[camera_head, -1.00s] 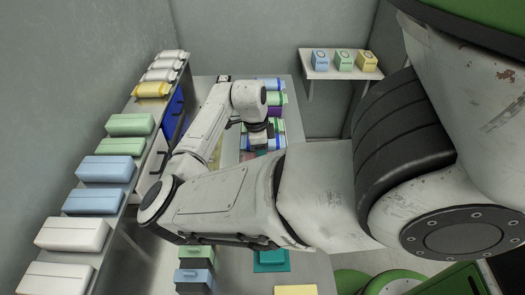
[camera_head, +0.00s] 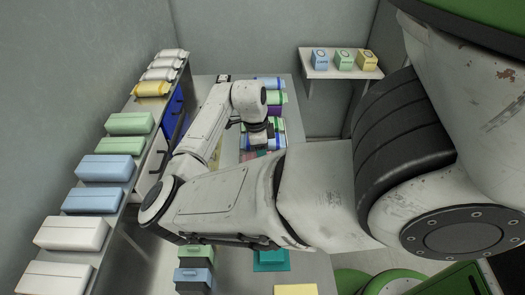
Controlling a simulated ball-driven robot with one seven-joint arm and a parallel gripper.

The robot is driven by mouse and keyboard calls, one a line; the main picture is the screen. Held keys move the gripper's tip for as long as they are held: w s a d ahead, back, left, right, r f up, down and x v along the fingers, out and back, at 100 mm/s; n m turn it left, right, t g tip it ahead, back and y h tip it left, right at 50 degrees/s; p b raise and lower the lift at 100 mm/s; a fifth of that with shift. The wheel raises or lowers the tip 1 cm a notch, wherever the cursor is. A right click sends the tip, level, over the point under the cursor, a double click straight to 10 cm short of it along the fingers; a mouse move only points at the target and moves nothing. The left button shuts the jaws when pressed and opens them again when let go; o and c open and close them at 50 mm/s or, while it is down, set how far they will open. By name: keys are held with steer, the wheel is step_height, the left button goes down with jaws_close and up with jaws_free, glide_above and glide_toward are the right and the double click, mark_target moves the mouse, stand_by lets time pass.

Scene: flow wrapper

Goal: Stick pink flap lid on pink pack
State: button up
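My gripper (camera_head: 261,140) hangs from the wrist of my arm over the middle of the table, among the rows of coloured packs. Its fingers are small and dark and partly hidden, so I cannot tell whether they are open or shut, or if they hold anything.
Green, purple and blue packs (camera_head: 275,98) stand behind the gripper. A shelf on the left holds white, yellow, green and blue packs (camera_head: 104,168). A wall shelf (camera_head: 342,74) holds three small boxes. Green and dark packs (camera_head: 195,277) and a teal tray (camera_head: 271,267) lie at the near side.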

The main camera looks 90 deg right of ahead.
steer(key=o, duration=0.5)
steer(key=shift+r, duration=0.1)
steer(key=r, duration=0.3)
steer(key=w+r, duration=0.1)
steer(key=r, duration=0.3)
steer(key=r+b, duration=0.1)
steer(key=r, duration=0.2)
steer(key=shift+w+r, duration=0.2)
steer(key=shift+w, duration=0.1)
